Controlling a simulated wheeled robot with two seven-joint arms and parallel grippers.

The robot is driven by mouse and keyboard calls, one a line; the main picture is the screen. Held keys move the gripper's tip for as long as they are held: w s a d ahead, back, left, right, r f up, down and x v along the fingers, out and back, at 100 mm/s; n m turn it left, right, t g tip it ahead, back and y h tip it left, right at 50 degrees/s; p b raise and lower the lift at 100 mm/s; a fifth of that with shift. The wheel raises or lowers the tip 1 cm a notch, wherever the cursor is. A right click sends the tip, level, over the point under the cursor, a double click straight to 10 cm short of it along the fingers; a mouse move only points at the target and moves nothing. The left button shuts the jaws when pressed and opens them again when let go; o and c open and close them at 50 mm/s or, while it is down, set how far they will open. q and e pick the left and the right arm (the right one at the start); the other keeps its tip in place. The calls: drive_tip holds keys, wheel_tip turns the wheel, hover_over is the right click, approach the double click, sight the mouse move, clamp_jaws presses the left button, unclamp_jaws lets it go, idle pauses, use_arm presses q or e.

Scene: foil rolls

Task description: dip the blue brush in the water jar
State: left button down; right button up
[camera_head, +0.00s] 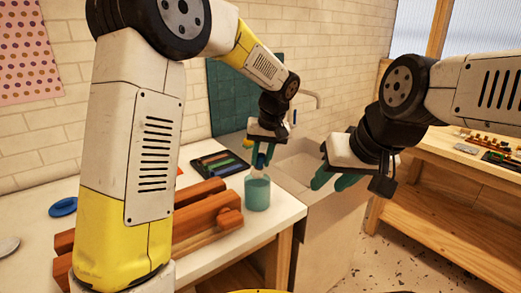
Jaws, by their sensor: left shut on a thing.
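The water jar (257,194) is a clear jar of teal liquid on the white table, near its right edge. My left gripper (264,152) points down right above the jar and is shut on the blue brush (260,161).
A dark tray (213,165) with coloured sticks lies behind the jar. Red-brown wooden blocks (205,215) lie left of it, and a blue disc (63,207) farther left. A sink (300,165) stands at the right, with a wooden workbench (450,170) beyond.

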sight(261, 169)
use_arm(q)
drive_tip(key=shift+f, duration=2.2)
drive_tip(key=shift+r, duration=3.8)
drive_tip(key=shift+r, duration=2)
drive_tip(key=shift+s, duration=0.1)
